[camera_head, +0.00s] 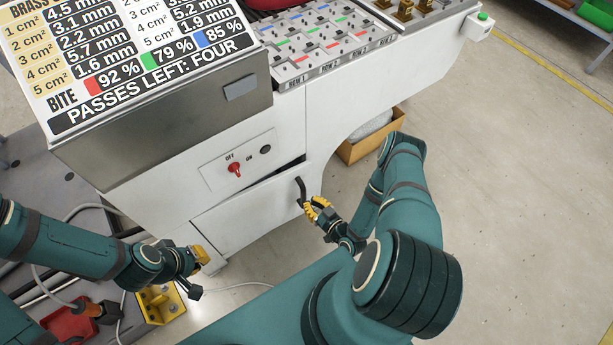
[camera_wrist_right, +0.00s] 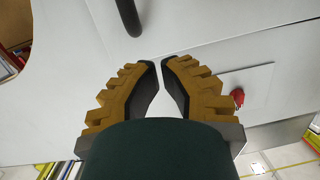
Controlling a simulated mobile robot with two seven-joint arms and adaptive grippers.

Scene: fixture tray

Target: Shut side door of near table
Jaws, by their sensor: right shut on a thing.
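The side door (camera_head: 250,211) is a white panel low on the near table's front, ajar with a dark gap along its top edge. Its black curved handle (camera_head: 300,188) is near its right end and shows at the top of the right wrist view (camera_wrist_right: 128,15). My right gripper (camera_head: 318,208) is at the handle's lower end in the head view. In the wrist view its yellow fingers (camera_wrist_right: 160,62) nearly meet at the tips, apart from the visible handle part; what they hold is unclear. My left gripper (camera_head: 197,262) is left of the door, its fingers unclear.
A red switch (camera_head: 236,169) sits on a plate above the door. A cardboard box (camera_head: 371,137) stands under the table's arched side. A yellow fixture (camera_head: 160,304) and a red object (camera_head: 70,321) lie at lower left, with cables nearby.

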